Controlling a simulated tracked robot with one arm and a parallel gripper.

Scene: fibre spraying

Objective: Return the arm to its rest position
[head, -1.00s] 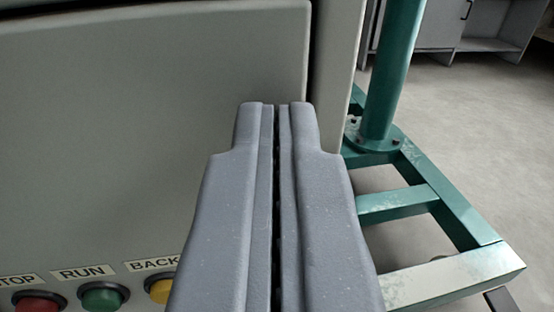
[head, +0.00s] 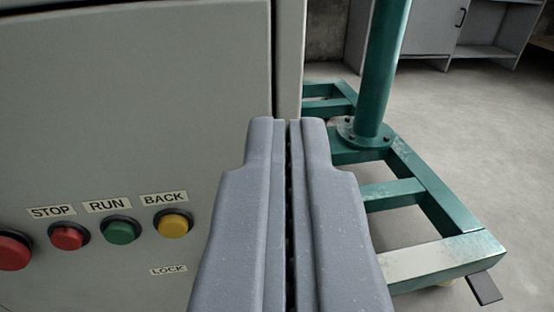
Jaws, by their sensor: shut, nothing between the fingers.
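My gripper (head: 289,125) is shut and empty, its two grey fingers side by side in the lower middle of the head view. It points forward, in front of the right edge of a grey machine cabinet (head: 130,110). The cabinet panel carries a red STOP button (head: 68,236), a green RUN button (head: 120,230) and a yellow BACK button (head: 173,223). I cannot tell the gap between the fingers and the cabinet, but they do not overlap the buttons.
A larger red button (head: 12,252) is cut off at the left edge. A green metal stand (head: 383,80) with a wheeled frame base (head: 435,205) stands at the right. A grey cupboard (head: 425,30) is behind. Open floor (head: 480,130) lies at the far right.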

